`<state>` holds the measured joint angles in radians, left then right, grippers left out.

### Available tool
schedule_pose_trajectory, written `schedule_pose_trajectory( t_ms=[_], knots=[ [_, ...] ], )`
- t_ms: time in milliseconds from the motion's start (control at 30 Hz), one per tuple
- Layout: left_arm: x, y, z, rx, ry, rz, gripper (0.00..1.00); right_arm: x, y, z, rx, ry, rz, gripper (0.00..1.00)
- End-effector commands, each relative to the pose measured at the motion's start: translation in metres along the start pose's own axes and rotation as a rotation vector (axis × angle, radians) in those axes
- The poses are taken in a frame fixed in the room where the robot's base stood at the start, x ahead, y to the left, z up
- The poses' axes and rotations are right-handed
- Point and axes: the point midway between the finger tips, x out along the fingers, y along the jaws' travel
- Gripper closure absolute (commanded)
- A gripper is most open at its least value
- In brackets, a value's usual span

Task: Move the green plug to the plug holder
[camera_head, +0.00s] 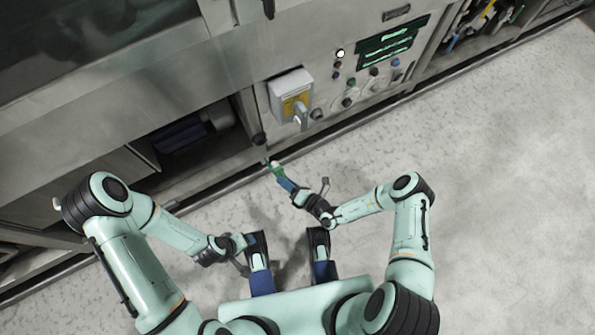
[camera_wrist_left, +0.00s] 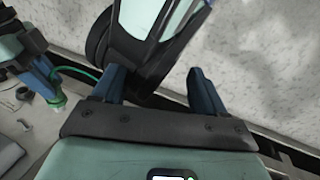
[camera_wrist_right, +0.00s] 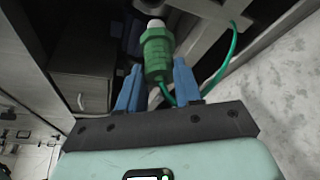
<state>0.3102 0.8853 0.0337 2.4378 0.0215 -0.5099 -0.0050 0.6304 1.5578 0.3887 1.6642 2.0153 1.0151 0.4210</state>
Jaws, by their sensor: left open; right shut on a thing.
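The green plug (camera_head: 274,167) has a pale tip and a thin green cable. My right gripper (camera_head: 284,181) is shut on it and holds it in front of the machine's lower edge. In the right wrist view the plug (camera_wrist_right: 157,52) stands between the blue fingers, its pale tip pointing away from the gripper. It also shows at the left of the left wrist view (camera_wrist_left: 57,101). My left gripper (camera_wrist_left: 158,85) is open and empty, close to my body. I cannot clearly make out which part is the plug holder.
A steel machine front fills the upper left, with a control panel (camera_head: 352,84) of knobs and a green display. A grey switch box (camera_head: 292,95) with a yellow plate juts out. An open recess (camera_head: 190,140) lies left of it. The floor (camera_head: 500,190) at right is clear.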

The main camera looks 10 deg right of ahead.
Motion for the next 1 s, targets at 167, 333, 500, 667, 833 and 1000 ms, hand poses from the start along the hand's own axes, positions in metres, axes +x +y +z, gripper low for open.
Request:
schedule_pose_trajectory(
  t_ms=[167,333,500,667,833,1000],
  knots=[
    [0.002,-0.001,-0.002,0.000,0.005,0.000,0.28,0.004,0.002,0.000,0.006,0.000,0.004,1.00],
    [0.006,-0.002,-0.008,-0.002,0.021,-0.001,0.28,0.012,0.001,0.002,0.005,0.001,0.004,1.00],
    [0.010,-0.004,-0.014,-0.003,0.039,-0.002,0.28,0.019,0.001,0.006,0.005,0.000,0.004,1.00],
    [0.014,-0.005,-0.020,-0.005,0.056,-0.003,0.28,0.027,0.001,0.009,0.004,0.000,0.004,1.00],
    [0.018,-0.007,-0.026,-0.006,0.074,-0.004,0.28,0.035,0.001,0.013,0.003,0.000,0.004,1.00],
    [0.022,-0.009,-0.033,-0.008,0.093,-0.006,0.28,0.043,0.001,0.015,0.004,0.000,0.005,1.00]
  ],
)
